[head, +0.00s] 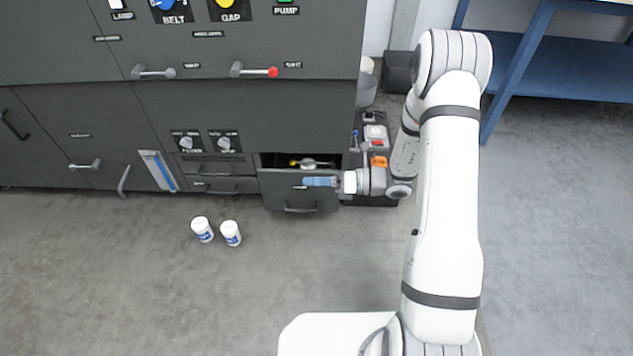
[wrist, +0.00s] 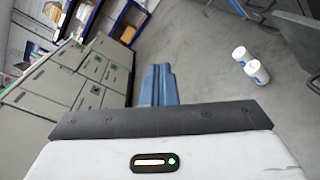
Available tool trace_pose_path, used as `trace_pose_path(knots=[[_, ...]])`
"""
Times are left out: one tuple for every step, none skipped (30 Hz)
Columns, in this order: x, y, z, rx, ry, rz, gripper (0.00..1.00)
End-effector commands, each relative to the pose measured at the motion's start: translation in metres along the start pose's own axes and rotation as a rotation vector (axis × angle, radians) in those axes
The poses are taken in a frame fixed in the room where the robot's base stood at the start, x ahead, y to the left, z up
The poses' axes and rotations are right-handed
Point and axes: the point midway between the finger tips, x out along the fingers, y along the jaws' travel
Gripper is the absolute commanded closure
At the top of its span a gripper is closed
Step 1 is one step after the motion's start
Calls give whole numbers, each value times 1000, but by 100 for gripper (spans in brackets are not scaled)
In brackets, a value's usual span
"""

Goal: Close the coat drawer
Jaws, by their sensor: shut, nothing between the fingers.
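A dark grey drawer (head: 285,193) in the lower cabinet stands pulled out, with a bar handle on its front. Its label is too small to read, so I cannot confirm that it is the coat drawer. A silver and yellow item shows inside it. My gripper (head: 308,182) reaches in from the right, with its blue fingers shut and empty. The fingers overlap the upper part of the drawer front in the head view; I cannot tell whether they touch it. In the wrist view, the shut fingers (wrist: 157,75) point away over the floor.
Two white jars (head: 202,229) (head: 231,233) stand on the floor left of the drawer. Other drawers and doors of the cabinet (head: 240,105) line the back. A blue bench (head: 560,65) stands at the right. The grey floor in front is mostly clear.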

Motion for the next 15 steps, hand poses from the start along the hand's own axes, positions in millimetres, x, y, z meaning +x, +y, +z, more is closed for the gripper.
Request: trace_pose_path(knots=[[-1, -27, -10, 103, -79, -22, 100], [-2, -41, -14, 162, -130, -35, 100], [-4, -60, -19, 240, -197, -53, 100], [-6, -74, -24, 295, -247, -66, 100], [-9, -88, -30, 348, -296, -79, 100], [-13, -105, -38, 415, -360, -96, 100], [-16, -118, -44, 460, -406, -107, 100], [-20, -129, -51, 503, -449, -119, 100], [-24, -143, -60, 555, -504, -133, 100], [-28, -152, -66, 590, -541, -142, 100], [-31, -161, -72, 618, -575, -150, 100], [-35, -170, -80, 653, -614, -161, 100], [-38, -176, -85, 675, -641, -167, 100], [-40, -181, -89, 694, -663, -173, 100], [-43, -187, -94, 713, -687, -179, 100]])
